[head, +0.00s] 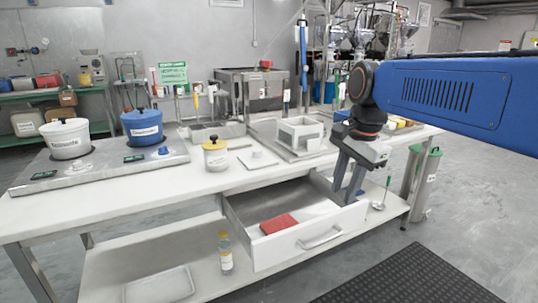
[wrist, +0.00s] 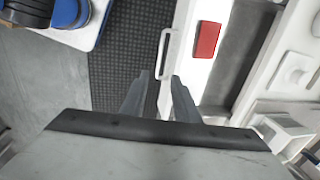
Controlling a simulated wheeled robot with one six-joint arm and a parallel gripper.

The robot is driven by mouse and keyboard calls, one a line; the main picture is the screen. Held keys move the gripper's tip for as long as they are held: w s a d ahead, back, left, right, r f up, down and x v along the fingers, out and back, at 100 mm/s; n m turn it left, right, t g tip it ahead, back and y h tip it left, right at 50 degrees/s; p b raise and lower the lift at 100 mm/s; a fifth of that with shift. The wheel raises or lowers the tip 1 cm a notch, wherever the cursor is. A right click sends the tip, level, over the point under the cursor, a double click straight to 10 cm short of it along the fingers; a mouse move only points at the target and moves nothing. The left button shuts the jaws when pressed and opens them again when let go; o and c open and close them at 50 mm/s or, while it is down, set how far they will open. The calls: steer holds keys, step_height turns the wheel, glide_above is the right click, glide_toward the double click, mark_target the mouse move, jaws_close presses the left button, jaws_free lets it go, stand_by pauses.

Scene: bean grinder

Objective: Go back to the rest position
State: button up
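My gripper (head: 347,191) is above the right end of an open drawer (head: 340,219) under the table. Its two fingers point down and stand apart with nothing between them. In the wrist view my gripper (wrist: 160,75) also shows open and empty, with the drawer's front edge and handle (wrist: 165,55) beyond the fingertips. A red block (head: 279,223) lies in the drawer, left of my gripper; it also shows in the wrist view (wrist: 207,40).
The table top (head: 215,183) carries a white pot (head: 67,139), a blue pot (head: 142,127), a yellow-lidded jar (head: 215,155) and a white box-shaped device (head: 300,133). A bottle (head: 225,252) stands on the lower shelf. A metal bin (head: 425,185) stands at the right. A black mat (head: 410,280) covers floor in front.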

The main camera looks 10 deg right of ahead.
steer(key=s+d+f+n+t, duration=0.1)
steer(key=s+f+n+t, duration=0.1)
steer(key=s+f+n, duration=1.2)
steer(key=shift+s+f+t+h, duration=0.3)
steer(key=shift+s+f+t, duration=0.1)
steer(key=shift+s+f, duration=0.1)
